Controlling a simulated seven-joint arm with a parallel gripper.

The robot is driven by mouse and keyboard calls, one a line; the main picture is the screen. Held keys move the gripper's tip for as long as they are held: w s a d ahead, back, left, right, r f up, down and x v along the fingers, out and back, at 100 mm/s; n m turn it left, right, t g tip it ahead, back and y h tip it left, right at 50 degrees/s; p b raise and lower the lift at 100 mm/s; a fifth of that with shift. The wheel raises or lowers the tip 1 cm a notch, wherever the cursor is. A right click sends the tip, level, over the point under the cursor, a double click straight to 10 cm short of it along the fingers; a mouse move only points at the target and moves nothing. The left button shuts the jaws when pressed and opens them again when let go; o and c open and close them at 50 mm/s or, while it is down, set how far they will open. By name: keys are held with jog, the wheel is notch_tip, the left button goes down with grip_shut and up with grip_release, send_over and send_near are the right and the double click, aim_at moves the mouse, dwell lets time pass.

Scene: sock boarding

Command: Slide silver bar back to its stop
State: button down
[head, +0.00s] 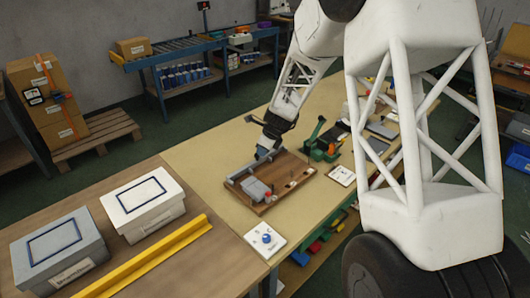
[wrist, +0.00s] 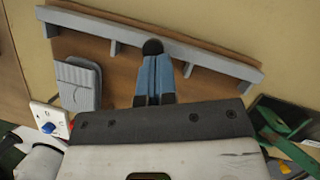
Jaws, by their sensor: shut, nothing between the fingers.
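The silver bar (wrist: 112,33) is a long grey rail with short brackets under it, lying along one edge of a wooden board (wrist: 125,75). In the head view the bar (head: 243,172) runs along the far-left side of the board (head: 290,178). My gripper (wrist: 153,48) is shut and empty, its blue fingers pointing at the bar near its middle. The dark fingertip overlaps the bar in the wrist view; I cannot tell whether they touch. In the head view my gripper (head: 266,153) is low over the board beside the bar.
A grey block (wrist: 78,82) sits on the board. A white card with a blue knob (head: 266,239) lies in front. A green tool (head: 322,147) stands right of the board. A yellow rail (head: 150,258) and two boxes, one white (head: 145,204) and one grey (head: 60,248), lie left.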

jog(key=shift+s+d+f, duration=0.1)
jog(key=shift+s+d, duration=0.1)
jog(key=shift+d, duration=0.35)
jog(key=d, duration=0.1)
jog(key=s+d, duration=0.1)
jog(key=shift+d, duration=0.4)
jog(key=v, duration=1)
jog(key=shift+a, duration=0.1)
jog(key=shift+s+d, duration=0.55)
jog(key=shift+s, duration=0.05)
jog(key=shift+f, duration=0.15)
